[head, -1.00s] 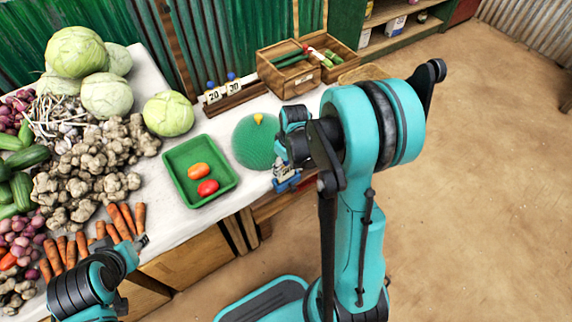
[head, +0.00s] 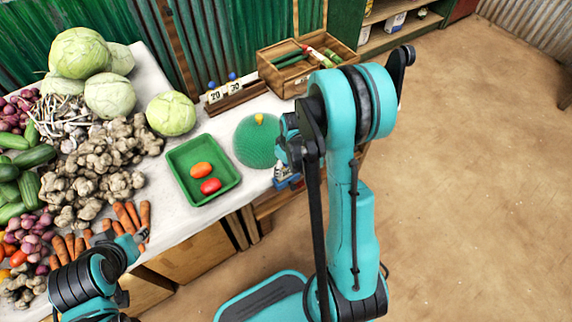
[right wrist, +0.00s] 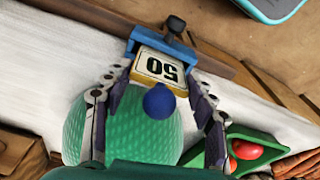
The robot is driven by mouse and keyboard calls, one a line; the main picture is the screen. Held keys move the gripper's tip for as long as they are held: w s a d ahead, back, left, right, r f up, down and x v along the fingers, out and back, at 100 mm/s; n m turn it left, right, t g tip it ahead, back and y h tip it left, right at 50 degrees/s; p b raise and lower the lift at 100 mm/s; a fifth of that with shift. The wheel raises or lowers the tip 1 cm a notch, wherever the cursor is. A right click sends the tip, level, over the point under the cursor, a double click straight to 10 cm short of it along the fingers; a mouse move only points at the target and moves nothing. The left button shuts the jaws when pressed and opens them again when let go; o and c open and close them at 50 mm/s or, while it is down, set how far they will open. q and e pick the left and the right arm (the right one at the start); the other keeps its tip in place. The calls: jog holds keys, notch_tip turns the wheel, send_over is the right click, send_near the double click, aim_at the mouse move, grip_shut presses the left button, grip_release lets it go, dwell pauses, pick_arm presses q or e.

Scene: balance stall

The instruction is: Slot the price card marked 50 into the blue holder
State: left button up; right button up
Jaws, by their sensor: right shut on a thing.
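The price card marked 50 (right wrist: 160,68) shows in the right wrist view, upside down, with a blue ball (right wrist: 158,101) on its near edge. My right gripper (right wrist: 161,72) is shut on the card, one finger at each side. The blue holder (right wrist: 152,38) is at the card's far edge, and the card meets it there. I cannot tell how deep the card sits in it. In the head view the holder (head: 286,181) is at the table's front edge, under my right gripper (head: 285,165), partly hidden by the arm. My left gripper (head: 141,241) is by the carrots.
A green dome (head: 255,142) with a yellow tip stands just left of the right gripper. A green tray (head: 182,158) holds two tomatoes. Cards 20 and 30 stand in a wooden rack (head: 238,97) behind. A wooden box (head: 285,80) stands at the back. Vegetables crowd the left.

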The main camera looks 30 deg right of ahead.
jog(key=o, duration=1.5)
jog(key=shift+o, duration=0.2)
jog(key=shift+r, duration=0.15)
jog(key=shift+r+p, duration=2.5)
jog(key=shift+r, duration=0.9)
